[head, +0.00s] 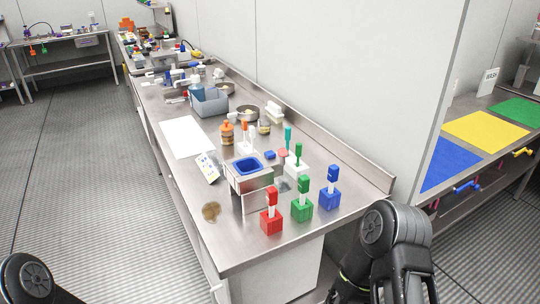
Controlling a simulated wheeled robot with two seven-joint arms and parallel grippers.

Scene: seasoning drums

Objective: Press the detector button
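On the steel bench stands a metal box-like device with a blue basin (248,166) in its top. It may be the detector, but I cannot tell. I cannot tell whether either is a button. A white card with small pictures (208,168) leans at the device's left. Black links of my arms show at the lower left and lower right corners. Neither gripper's fingers are in view.
Red (271,222), green (302,209) and blue (329,198) blocks with upright handles stand at the bench's near right. A brown patch (211,212), white sheet (186,137), orange-lidded jar (227,133) and grey-blue bin (208,102) are on the bench. A wall backs it; the left floor is clear.

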